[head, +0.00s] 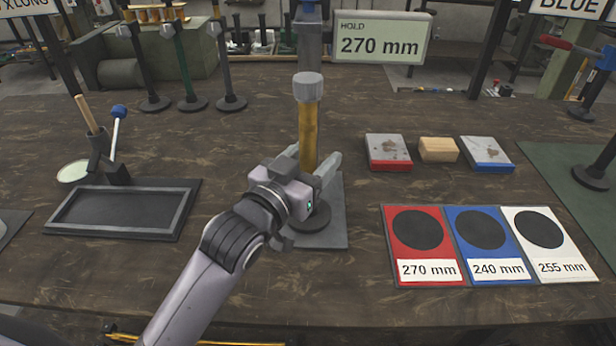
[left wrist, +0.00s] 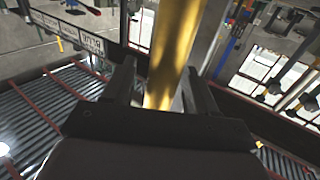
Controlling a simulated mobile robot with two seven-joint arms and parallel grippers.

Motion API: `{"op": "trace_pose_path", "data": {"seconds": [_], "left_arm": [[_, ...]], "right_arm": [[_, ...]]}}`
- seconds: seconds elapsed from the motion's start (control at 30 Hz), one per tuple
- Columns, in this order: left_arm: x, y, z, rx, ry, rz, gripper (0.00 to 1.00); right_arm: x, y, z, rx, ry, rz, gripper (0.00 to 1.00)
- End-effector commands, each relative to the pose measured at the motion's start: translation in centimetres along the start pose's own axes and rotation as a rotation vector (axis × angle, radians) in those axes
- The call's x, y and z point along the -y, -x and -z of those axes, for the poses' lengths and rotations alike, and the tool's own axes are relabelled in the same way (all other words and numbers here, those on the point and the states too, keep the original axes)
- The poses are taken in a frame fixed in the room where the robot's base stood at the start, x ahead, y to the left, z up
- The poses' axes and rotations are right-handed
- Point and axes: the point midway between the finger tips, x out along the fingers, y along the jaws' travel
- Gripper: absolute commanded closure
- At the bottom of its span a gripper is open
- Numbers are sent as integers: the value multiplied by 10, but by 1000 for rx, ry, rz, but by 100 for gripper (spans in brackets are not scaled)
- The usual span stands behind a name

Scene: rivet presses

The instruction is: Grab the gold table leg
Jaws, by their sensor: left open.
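The gold table leg (head: 308,130) stands upright in the middle of the table, with a grey cylindrical piece (head: 307,87) at its top and a dark round foot (head: 314,222) on a grey plate (head: 325,240). My left gripper (head: 311,162) is open at the lower part of the leg, with one finger on each side. In the left wrist view the gold leg (left wrist: 172,50) runs between the two spread fingers (left wrist: 162,92). The gripper body hides part of the lower leg in the head view. My right gripper is not in view.
A screen (head: 380,42) behind reads HOLD 270 mm. Red, blue and white cards (head: 422,270) lie at right, below several small blocks (head: 438,149). A dark tray (head: 122,210) lies at left. Several dark-footed legs (head: 188,70) stand at the back left.

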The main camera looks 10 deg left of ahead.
Motion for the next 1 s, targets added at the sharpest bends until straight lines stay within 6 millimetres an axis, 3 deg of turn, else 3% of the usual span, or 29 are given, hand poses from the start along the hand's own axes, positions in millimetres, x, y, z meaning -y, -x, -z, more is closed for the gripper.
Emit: {"op": "trace_pose_path", "data": {"seconds": [0.33,0.5,0.83,1.0], "left_arm": [[0,-7,0,0,0,0,43],[0,-7,0,0,0,0,98],[0,-6,3,-4,0,0,100],[0,-7,16,-6,-1,0,100]], "right_arm": [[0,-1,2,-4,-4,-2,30],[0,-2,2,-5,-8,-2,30],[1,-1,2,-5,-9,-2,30],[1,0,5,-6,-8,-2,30]]}}
